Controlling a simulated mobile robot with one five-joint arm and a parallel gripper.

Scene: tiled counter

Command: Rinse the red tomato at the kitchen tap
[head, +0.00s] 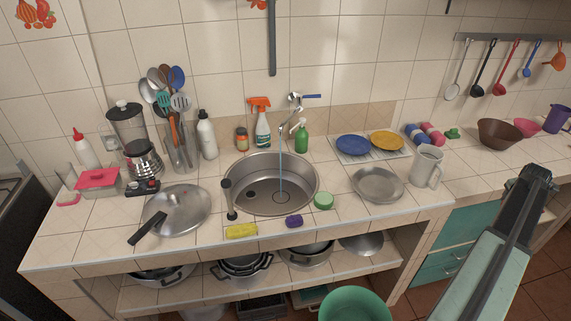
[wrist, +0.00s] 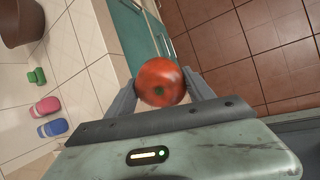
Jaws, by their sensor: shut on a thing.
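In the head view my arm is at the lower right, in front of the counter; the tomato does not show there. The kitchen tap (head: 295,100) is on the back wall with a blue lever. A thin stream of water runs from it into the round steel sink (head: 231,205). My arm is well to the right of the sink.
A grey mug (head: 426,167) and a metal plate (head: 377,185) stand on the counter between my arm and the sink. A green soap bottle (head: 302,136) and an orange-topped spray bottle (head: 263,125) stand behind the sink. A yellow sponge (head: 241,231) lies at the front edge.

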